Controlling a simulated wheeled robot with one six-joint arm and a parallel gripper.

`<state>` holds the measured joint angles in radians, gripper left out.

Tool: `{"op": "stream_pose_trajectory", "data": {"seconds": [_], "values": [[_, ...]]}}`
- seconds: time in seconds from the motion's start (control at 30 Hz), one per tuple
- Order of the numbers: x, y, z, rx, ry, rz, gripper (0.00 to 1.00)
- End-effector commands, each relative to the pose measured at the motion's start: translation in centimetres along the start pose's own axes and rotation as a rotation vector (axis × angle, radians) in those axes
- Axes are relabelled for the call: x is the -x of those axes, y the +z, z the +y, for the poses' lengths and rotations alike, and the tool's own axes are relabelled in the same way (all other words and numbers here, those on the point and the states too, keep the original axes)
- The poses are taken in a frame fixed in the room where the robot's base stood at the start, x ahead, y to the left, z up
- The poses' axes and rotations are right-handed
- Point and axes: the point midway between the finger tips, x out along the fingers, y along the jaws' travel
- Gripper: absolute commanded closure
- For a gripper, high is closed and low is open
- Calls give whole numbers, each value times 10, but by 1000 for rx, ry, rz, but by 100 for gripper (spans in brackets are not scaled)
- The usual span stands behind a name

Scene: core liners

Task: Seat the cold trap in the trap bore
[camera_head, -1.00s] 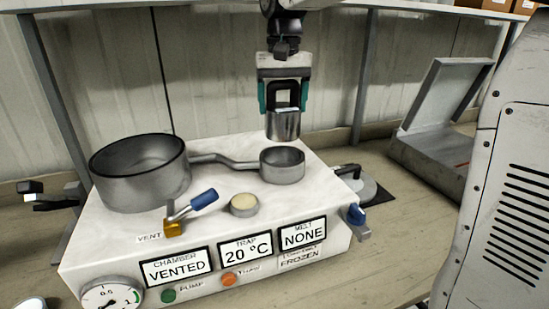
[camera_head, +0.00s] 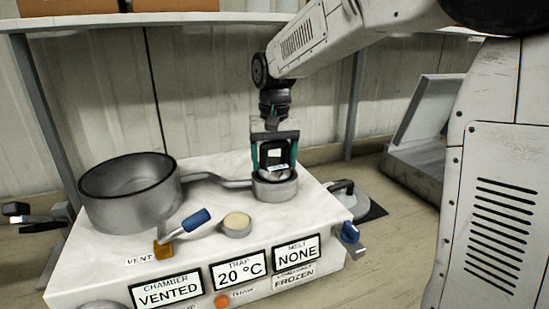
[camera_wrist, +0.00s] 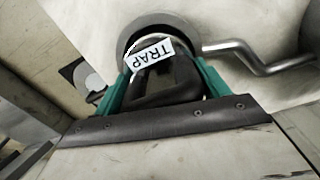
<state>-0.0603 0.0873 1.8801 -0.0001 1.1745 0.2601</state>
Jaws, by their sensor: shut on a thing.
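The cold trap (camera_head: 270,174) is a metal cylinder with a dark handle and a white label. The label reads TRAP in the wrist view (camera_wrist: 151,54). My gripper (camera_head: 274,165), with green fingers, is shut on the trap's handle. The trap bore is a round grey metal cup (camera_head: 275,188) on the white bench unit; its rim also shows in the wrist view (camera_wrist: 131,35). The trap's lower part is inside the bore's rim and hidden by it. I cannot tell whether it rests on the bottom.
A large open chamber (camera_head: 130,205) stands at left, joined to the bore by a bent pipe (camera_head: 213,179). In front are a blue-handled vent valve (camera_head: 195,218) and a small cup (camera_head: 236,225). The displays read VENTED, 20 °C, NONE. An open grey case (camera_head: 425,150) is at right.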

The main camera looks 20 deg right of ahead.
Motion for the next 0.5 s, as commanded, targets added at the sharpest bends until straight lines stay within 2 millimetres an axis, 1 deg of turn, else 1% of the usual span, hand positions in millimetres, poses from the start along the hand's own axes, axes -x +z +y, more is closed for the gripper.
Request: {"op": "stream_pose_trajectory", "data": {"seconds": [0.1,0.13,0.17,0.2,0.5], "values": [[-2,0,0,0,0,1,63],[-3,0,0,0,0,0,23],[-3,0,0,0,0,0,15],[-3,0,0,0,0,0,4],[-2,0,0,0,0,0,4]]}}
